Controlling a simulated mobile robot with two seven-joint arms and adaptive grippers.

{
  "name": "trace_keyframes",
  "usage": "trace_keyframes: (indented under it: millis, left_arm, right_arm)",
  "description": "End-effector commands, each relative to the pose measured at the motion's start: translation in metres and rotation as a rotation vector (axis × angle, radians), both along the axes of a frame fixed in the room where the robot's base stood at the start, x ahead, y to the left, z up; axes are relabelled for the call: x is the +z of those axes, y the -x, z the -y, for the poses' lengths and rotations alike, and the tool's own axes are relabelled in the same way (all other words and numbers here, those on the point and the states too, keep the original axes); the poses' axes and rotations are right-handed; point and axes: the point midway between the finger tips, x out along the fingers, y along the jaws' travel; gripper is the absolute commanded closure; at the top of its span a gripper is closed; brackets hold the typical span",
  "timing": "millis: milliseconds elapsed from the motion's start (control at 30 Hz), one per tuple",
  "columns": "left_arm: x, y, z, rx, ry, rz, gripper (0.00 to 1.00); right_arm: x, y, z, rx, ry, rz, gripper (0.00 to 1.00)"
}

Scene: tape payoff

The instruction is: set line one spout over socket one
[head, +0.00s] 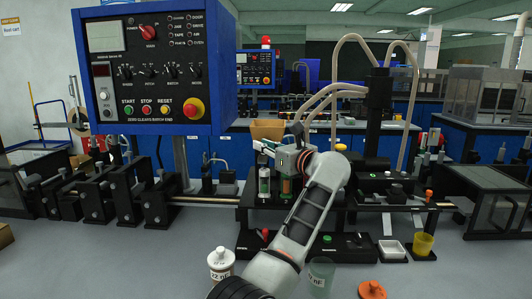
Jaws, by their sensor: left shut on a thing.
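My left gripper (268,148) reaches in from the bottom centre, over the bench station in the middle. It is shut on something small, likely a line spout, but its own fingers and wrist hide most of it. Pale flexible lines (325,92) arch from the dark pump tower (378,105) down towards the gripper. Two small upright holders, one green and white (264,183) and one with orange (285,186), stand just below the gripper. I cannot tell which is socket one, or whether the spout touches it. My right gripper is not in view.
A blue control panel (150,70) hangs at the upper left. A white bottle (221,263), a clear greenish cup (320,272) and an orange cap (372,289) are on the near bench. A white tray (391,250) and yellow cup (423,244) stand to the right.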

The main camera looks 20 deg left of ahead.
Motion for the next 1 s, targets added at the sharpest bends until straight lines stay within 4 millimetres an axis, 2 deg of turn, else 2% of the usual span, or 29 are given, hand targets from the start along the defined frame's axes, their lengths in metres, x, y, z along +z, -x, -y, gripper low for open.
trace_keyframes:
  millis: [33,100,500,800,833,900,1000]
  left_arm:
    - [-0.008,-0.002,0.001,0.015,0.001,-0.007,1.00]
    - [-0.007,-0.002,0.001,0.035,0.001,-0.007,1.00]
    - [-0.001,-0.001,0.000,0.086,0.000,-0.001,1.00]
    - [0.000,0.000,0.000,0.086,0.001,0.000,1.00]
    - [0.000,-0.001,0.001,0.086,0.001,0.000,0.84]
    - [0.000,0.000,0.000,0.085,0.001,0.000,0.70]
    - [0.000,0.000,0.000,0.086,0.001,0.000,0.70]
  right_arm:
    - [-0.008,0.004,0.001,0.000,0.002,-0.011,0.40]
    - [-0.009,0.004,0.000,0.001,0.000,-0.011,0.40]
    - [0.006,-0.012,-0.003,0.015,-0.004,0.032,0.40]
    - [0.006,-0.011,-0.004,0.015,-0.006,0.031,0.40]
    - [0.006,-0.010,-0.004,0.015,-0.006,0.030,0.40]
    - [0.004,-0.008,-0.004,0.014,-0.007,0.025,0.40]
    - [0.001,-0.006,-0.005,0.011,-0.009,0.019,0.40]
